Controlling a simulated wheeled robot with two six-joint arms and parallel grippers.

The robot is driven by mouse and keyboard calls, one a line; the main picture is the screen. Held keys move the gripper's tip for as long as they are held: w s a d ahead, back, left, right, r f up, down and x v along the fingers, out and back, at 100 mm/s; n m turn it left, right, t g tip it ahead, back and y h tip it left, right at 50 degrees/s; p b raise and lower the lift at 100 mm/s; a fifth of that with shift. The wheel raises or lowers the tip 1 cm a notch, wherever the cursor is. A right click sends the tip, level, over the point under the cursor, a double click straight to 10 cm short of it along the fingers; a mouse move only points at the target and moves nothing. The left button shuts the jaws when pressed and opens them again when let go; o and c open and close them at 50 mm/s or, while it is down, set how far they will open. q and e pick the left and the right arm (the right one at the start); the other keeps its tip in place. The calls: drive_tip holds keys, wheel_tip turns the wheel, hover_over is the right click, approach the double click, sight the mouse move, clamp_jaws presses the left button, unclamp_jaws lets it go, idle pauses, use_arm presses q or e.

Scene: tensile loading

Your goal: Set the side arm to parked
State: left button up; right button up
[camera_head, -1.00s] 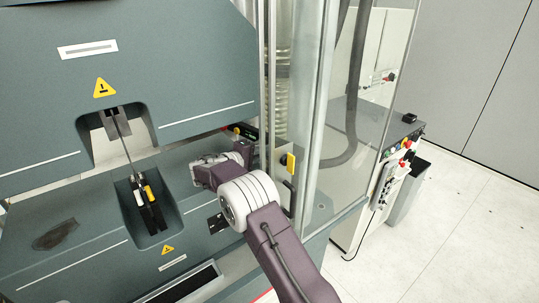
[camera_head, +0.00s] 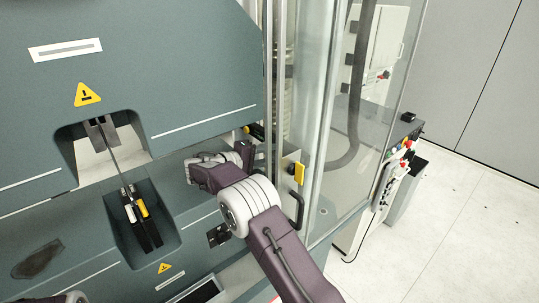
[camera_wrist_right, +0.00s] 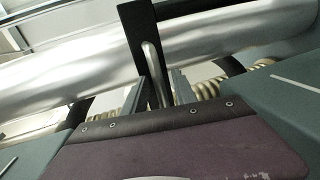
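My right arm reaches in from the lower right of the head view, with its wrist by the testing machine's right side. In the right wrist view a dark upright bar (camera_wrist_right: 141,30) with a slim silver handle (camera_wrist_right: 153,70) stands ahead; it may be the side arm, but I cannot be sure. My right gripper (camera_wrist_right: 161,88) shows two grey fingers apart, on either side of the handle's lower end. I cannot tell whether they touch it. The right fingertips are not clear in the head view.
The green-grey machine (camera_head: 150,50) holds a thin specimen rod (camera_head: 112,160) above a recess. A clear guard door (camera_head: 345,140) with a yellow tag (camera_head: 299,173) and a black handle (camera_head: 296,208) stands right of my arm. A control box (camera_head: 400,150) is beyond it. Open floor lies at right.

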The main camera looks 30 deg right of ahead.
drive_tip(key=b+v, duration=0.1)
drive_tip(key=v, duration=0.8)
drive_tip(key=shift+b, duration=0.4)
